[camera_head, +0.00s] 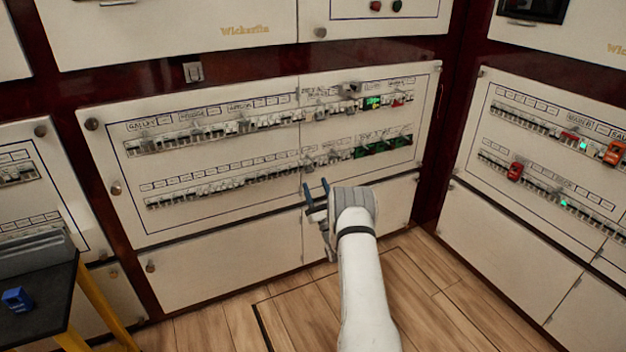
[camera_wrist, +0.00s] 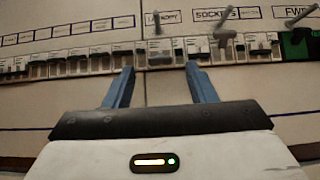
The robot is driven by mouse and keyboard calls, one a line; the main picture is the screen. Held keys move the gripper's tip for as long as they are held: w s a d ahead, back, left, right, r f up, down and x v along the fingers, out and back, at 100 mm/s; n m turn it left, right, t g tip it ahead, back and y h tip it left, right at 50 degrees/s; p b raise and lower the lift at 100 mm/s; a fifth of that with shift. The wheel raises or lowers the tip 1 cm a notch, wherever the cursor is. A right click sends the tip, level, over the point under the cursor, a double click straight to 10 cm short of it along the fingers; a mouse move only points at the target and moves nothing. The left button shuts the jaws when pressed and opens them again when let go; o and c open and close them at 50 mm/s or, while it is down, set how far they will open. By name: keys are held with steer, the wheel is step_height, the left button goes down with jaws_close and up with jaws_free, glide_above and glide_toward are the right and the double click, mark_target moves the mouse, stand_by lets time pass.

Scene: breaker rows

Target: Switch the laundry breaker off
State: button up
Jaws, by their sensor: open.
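In the wrist view, a label that appears to read LAUNDRY (camera_wrist: 165,17) is above the lower breaker row. The laundry breaker (camera_wrist: 160,52) is the white unit under it, with a grey stalk in front of its label. Whether its toggle is up or down is too small to tell. My gripper (camera_wrist: 160,70) is open and empty, its blue fingers spread either side of this breaker and pointing at the row. Contact cannot be judged. In the head view my gripper (camera_head: 316,188) is in front of the middle panel, just below the lower row; the labels there are unreadable.
A SOCKETS label (camera_wrist: 220,14) and its breakers sit right of laundry, with another grey stalk (camera_wrist: 222,36). Green breakers (camera_head: 383,146) end the lower row. A right panel (camera_head: 500,165) is at an angle. A black-topped stand (camera_head: 45,320) is at lower left.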

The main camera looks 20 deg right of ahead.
steer(key=shift+p+v, duration=0.5)
steer(key=shift+v, duration=1.8)
steer(key=s+a+r+n+g+y+p, duration=0.2)
steer(key=a+r+n+g+y+p, duration=0.6)
steer(key=a+r, duration=0.55)
steer(key=s+a+r+n+g+y+p, duration=0.2)
steer(key=a+r+n+g+y+p, duration=0.3)
steer(key=a+r+n+g+y, duration=0.85)
steer(key=s+a+r+n+g+h+p, duration=0.3)
steer(key=s+r+h+p, duration=0.35)
steer(key=s+r, duration=0.45)
steer(key=s+a+r+n+g+h+p, duration=0.35)
steer(key=s+r+h+p, duration=0.4)
steer(key=s, duration=0.55)
steer(key=s+d+r+n+t+h+p, duration=0.4)
steer(key=s+d+r+n+h+p, duration=0.3)
steer(key=s+d+r+p, duration=0.3)
steer(key=s+r+h, duration=0.1)
steer(key=s, duration=0.2)
steer(key=shift+d+r+n+p, duration=0.25)
steer(key=shift+n+p, duration=0.05)
steer(key=shift+p, duration=0.1)
